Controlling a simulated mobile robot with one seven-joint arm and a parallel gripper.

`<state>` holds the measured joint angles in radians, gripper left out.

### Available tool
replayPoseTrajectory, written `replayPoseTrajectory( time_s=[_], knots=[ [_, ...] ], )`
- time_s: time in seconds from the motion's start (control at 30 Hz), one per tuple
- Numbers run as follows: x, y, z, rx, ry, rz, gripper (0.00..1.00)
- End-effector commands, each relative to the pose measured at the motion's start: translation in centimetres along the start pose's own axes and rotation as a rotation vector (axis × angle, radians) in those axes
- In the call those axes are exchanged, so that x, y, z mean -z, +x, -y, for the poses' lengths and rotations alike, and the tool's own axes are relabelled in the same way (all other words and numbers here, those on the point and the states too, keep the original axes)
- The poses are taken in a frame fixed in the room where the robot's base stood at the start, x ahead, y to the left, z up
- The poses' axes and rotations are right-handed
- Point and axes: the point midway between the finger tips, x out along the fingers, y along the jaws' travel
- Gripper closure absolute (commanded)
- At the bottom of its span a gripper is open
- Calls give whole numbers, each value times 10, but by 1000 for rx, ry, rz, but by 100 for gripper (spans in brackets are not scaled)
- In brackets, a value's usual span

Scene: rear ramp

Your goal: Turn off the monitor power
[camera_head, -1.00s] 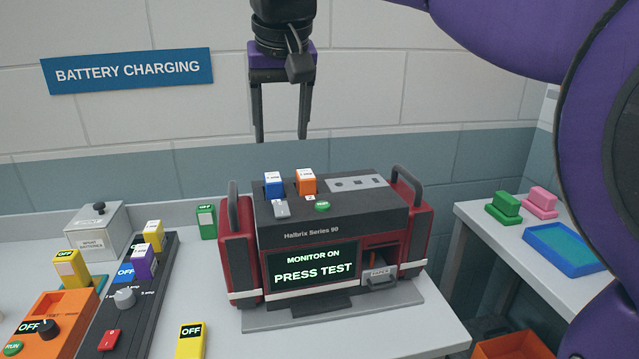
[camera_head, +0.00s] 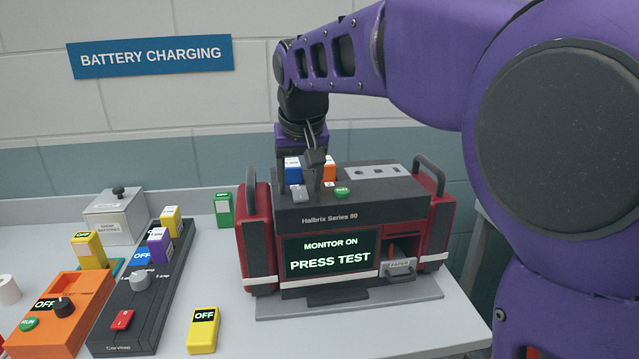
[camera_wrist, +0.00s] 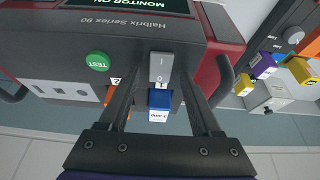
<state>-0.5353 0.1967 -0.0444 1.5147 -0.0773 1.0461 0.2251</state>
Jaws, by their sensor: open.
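The monitor (camera_head: 358,215) is a red and black Halbrix Series 90 on a grey base. Its screen (camera_head: 330,255) reads MONITOR ON, PRESS TEST. A grey rocker switch marked I and 0 (camera_head: 298,194) is on its top, left of the green TEST button (camera_head: 342,192). In the wrist view the rocker (camera_wrist: 160,68) lies between the two fingertips of my gripper (camera_wrist: 158,76), with the blue battery (camera_wrist: 159,99) below it. My gripper is open and low over the monitor top. In the head view, my gripper partly hides the orange battery (camera_head: 329,170). Contact with the rocker cannot be told.
Red side pouches and raised handles (camera_head: 428,170) flank the monitor. On the left stand a charger strip (camera_head: 130,310), an orange unit (camera_head: 65,315), a battery box (camera_head: 117,215) and several coloured batteries. A yellow battery (camera_head: 203,328) lies in front. The wall (camera_head: 100,150) is close behind.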

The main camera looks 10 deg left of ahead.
Motion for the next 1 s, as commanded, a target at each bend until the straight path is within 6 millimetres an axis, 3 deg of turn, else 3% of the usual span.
replayPoseTrajectory(
  time_s=[0.27, 0.63, 1.0],
  knots=[
    [0, 2, 0, 0, 0, 0, 35],
    [0, 2, 0, 0, 0, 0, 100],
    [4, -3, 0, -2, -1, 37, 100]
  ],
)
